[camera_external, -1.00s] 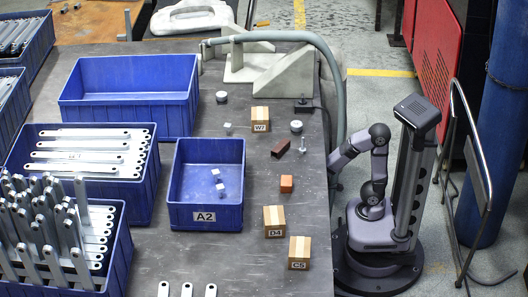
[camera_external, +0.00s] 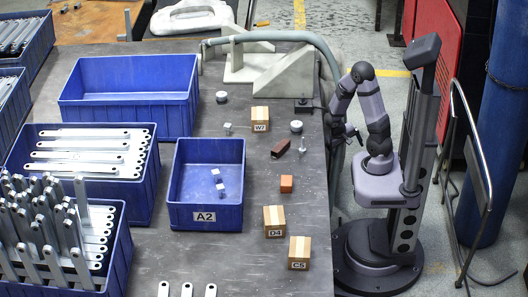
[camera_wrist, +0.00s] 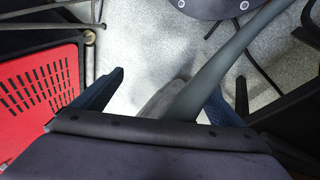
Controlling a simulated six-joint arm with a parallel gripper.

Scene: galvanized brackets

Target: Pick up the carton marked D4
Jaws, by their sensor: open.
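The carton marked D4 (camera_external: 274,218) stands upright on the grey table near its right edge, its label facing the camera. It does not show in the wrist view. My gripper (camera_external: 353,132) is beside the table's right edge, up and to the right of the D4 carton and well apart from it. In the wrist view my gripper (camera_wrist: 180,82) has its two dark fingers spread, with nothing held between them; floor and a hose show beyond.
Carton C5 (camera_external: 299,257) stands close to D4 at the lower right; carton W7 (camera_external: 260,115) is farther back. An orange-brown block (camera_external: 286,184) lies behind D4. The blue bin A2 (camera_external: 206,216) is to its left. A grey hose (camera_external: 335,75) runs along the table's right edge.

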